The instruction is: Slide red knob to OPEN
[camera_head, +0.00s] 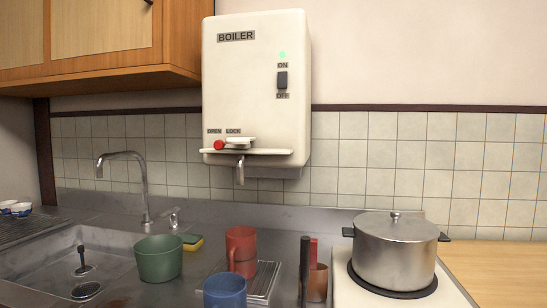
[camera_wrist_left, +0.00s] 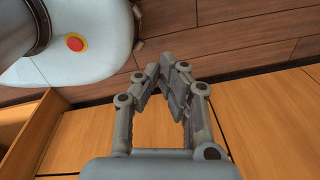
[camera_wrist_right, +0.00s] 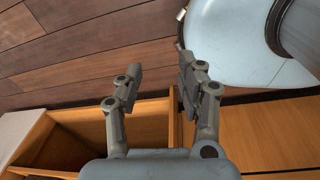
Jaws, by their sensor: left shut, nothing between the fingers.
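A white boiler (camera_head: 255,85) hangs on the tiled wall in the head view. Its red knob (camera_head: 219,145) sits at the left of a small slide under the word OPEN, with LOCK printed to its right. A metal spout (camera_head: 240,172) points down below it. A black switch (camera_head: 282,80) is between ON and OFF, with a green light above. My left gripper (camera_wrist_left: 172,75) is shut and empty in the left wrist view. My right gripper (camera_wrist_right: 163,80) is open and empty in the right wrist view. Neither gripper shows in the head view, and both are away from the knob.
Below the boiler are a red mug (camera_head: 241,245), a blue mug (camera_head: 225,291) and a green cup (camera_head: 159,260). A pot (camera_head: 395,252) stands on the stove at right. The sink (camera_head: 50,270) and faucet (camera_head: 130,160) are left. Wooden cabinets (camera_wrist_right: 90,140) lie near my right gripper.

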